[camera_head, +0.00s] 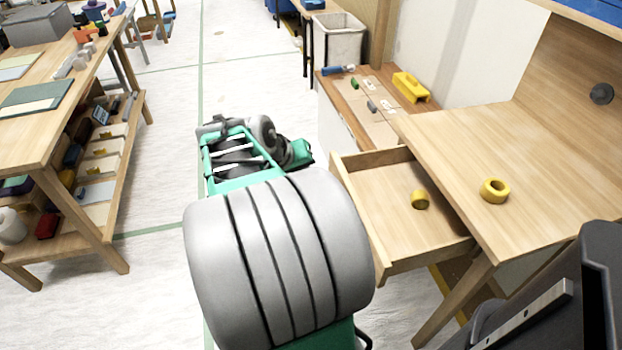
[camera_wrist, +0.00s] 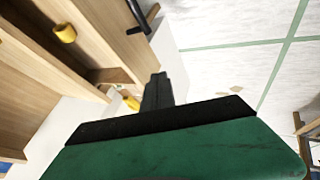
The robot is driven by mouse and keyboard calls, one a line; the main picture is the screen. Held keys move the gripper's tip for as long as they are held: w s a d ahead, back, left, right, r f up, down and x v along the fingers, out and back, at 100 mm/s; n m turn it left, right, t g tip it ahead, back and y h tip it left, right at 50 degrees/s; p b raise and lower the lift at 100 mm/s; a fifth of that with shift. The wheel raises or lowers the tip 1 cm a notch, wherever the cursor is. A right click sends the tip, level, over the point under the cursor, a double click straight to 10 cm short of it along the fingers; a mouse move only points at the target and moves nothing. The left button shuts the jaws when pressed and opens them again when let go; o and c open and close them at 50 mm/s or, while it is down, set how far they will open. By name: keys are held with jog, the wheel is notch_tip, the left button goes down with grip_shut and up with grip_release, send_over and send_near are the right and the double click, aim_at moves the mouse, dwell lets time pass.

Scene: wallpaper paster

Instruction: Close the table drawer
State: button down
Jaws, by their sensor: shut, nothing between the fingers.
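The wooden table drawer (camera_head: 385,170) is pulled well out from the table (camera_head: 540,150) in the head view. A small yellow roll (camera_head: 420,199) lies in it. In the wrist view the drawer (camera_wrist: 88,42) is at the upper left, with the yellow roll (camera_wrist: 65,32) inside. A dark bar-shaped handle (camera_wrist: 138,18) shows on its front. My gripper (camera_wrist: 160,82) is shut and empty in the wrist view, pointing past the drawer front and apart from it. In the head view my arm stands left of the drawer and hides part of the area before its front.
A yellow ring (camera_head: 495,190) lies on the tabletop. Behind the drawer, a low bench (camera_head: 385,105) holds a yellow tool (camera_head: 410,87) and small items. A grey bin (camera_head: 338,40) stands farther back. A long workbench (camera_head: 70,110) is at left, with open floor between.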

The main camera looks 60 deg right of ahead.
jog(key=s+d+f+b, duration=0.2)
jog(key=s+d+f, duration=0.1)
jog(key=d+f, duration=0.3)
jog(key=shift+s+d, duration=0.15)
jog(key=shift+d, duration=0.55)
